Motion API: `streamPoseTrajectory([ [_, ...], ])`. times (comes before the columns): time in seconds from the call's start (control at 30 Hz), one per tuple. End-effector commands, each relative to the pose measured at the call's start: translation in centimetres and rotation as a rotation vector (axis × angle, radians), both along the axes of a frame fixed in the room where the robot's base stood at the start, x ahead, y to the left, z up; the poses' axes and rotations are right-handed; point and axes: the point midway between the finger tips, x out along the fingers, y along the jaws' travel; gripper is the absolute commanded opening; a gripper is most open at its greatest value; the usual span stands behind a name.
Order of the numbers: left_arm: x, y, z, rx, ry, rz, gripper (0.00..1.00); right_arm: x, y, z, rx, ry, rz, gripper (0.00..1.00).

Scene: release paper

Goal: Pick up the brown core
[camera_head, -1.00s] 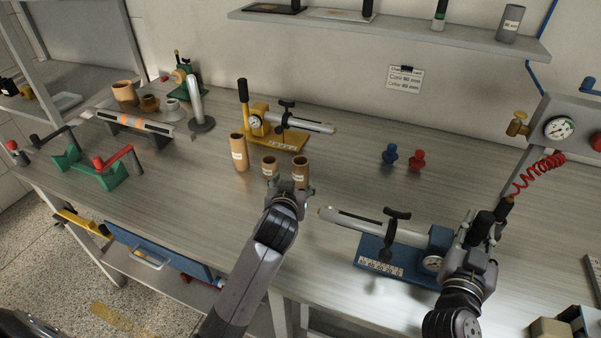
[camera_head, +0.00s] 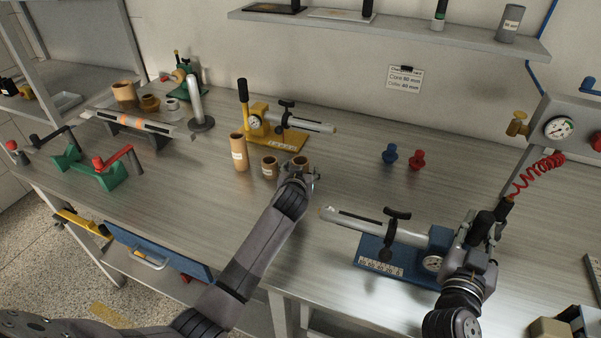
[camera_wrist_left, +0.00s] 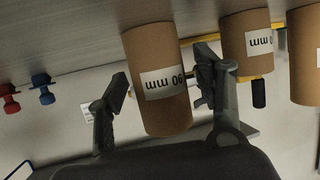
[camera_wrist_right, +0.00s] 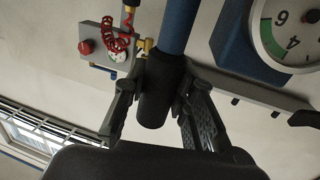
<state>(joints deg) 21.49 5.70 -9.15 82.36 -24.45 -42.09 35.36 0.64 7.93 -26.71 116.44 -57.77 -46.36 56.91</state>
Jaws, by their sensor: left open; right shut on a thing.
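Three brown cores stand on the bench: a tall one (camera_head: 239,152), a short one (camera_head: 269,167) and another (camera_head: 302,161) at the right. My left gripper (camera_head: 298,176) is open around the right-hand core, its fingers on either side. In the left wrist view this core (camera_wrist_left: 155,60) stands between the fingers, with an upside-down label reading 90 mm; finger contact is unclear. The short core (camera_wrist_left: 243,40) stands close beside one finger. My right gripper (camera_head: 480,232) is shut on a black handle (camera_wrist_right: 157,90) at the blue device.
A yellow clamp stand (camera_head: 275,138) is behind the cores. The blue-based device (camera_head: 380,262) with its tube lies to the right. Blue (camera_head: 390,154) and red (camera_head: 417,159) plugs stand farther back. The bench between cores and plugs is clear.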

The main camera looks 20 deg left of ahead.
Motion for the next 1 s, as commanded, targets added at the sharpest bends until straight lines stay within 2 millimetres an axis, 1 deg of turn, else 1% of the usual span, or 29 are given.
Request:
streamPoseTrajectory([
  [0.1,0.39,0.10,-0.15,0.001,0.000,0.000,0.61,0.00,0.02,0.01,0.000,-0.001,0.000,0.00],
  [0.3,0.37,0.10,-0.16,0.000,0.000,0.000,0.61,0.00,0.02,0.01,0.000,0.000,0.001,0.00],
  [1.0,0.35,0.07,-0.17,0.000,0.000,0.000,0.14,0.00,0.04,0.00,0.000,0.000,0.001,0.00],
])
